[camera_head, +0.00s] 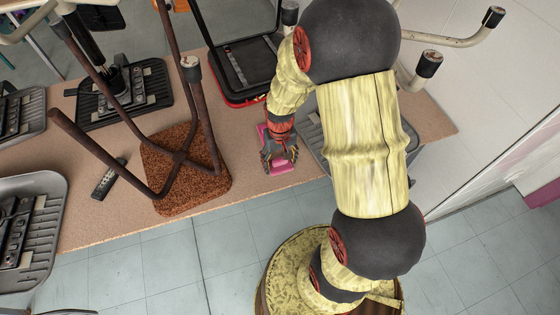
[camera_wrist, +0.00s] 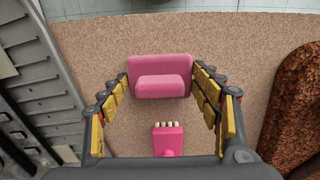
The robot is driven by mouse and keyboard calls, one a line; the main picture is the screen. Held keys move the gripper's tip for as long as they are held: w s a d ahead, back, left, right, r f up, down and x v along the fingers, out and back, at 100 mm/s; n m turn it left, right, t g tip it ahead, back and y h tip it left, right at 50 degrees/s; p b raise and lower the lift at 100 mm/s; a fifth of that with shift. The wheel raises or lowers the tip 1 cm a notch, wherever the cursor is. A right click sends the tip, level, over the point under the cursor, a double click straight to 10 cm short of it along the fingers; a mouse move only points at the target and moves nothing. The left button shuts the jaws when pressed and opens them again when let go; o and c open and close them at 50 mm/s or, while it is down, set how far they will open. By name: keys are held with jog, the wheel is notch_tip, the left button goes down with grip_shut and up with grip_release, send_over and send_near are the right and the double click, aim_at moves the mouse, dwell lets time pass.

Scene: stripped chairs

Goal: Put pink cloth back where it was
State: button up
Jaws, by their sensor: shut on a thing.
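The pink cloth (camera_wrist: 160,78) is a folded, block-like bundle between my fingertips in the wrist view. In the head view it shows as a pink patch (camera_head: 281,168) near the table's front edge. My gripper (camera_wrist: 161,74) is shut on it, with one finger at each side; it also shows in the head view (camera_head: 280,160), pointing down at the table. I cannot tell whether the cloth touches the tabletop. A second pink thing with a pale bristled end, like a brush (camera_wrist: 168,140), lies behind the cloth, nearer my palm, partly cut off by my gripper.
The speckled brown table (camera_head: 110,225) carries upturned chairs. A stool with a rust-brown seat (camera_head: 165,195) stands left of my gripper, a black-and-red chair (camera_head: 243,70) behind it, and a grey chair seat (camera_head: 313,135) close on the right. A dark remote-like object (camera_head: 108,180) lies far left.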

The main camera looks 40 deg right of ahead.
jog(key=o, duration=1.2)
notch_tip(320, 180, up, 12)
jog(key=p, duration=0.4)
notch_tip(320, 180, up, 15)
jog(key=n+t, duration=0.2)
jog(key=t, duration=0.1)
send_over(280, 159)
jog(key=s+a, duration=0.3)
jog(key=a, duration=0.4)
jog(key=s+a+r+n+t, duration=0.1)
jog(key=s+a+r+t, duration=0.1)
jog(key=s+a+r, duration=0.3)
jog(key=s+r, duration=0.3)
jog(key=s, duration=0.1)
jog(key=shift+s+r+t, duration=0.15)
jog(key=shift+r+t, duration=0.15)
jog(key=shift+r, duration=0.05)
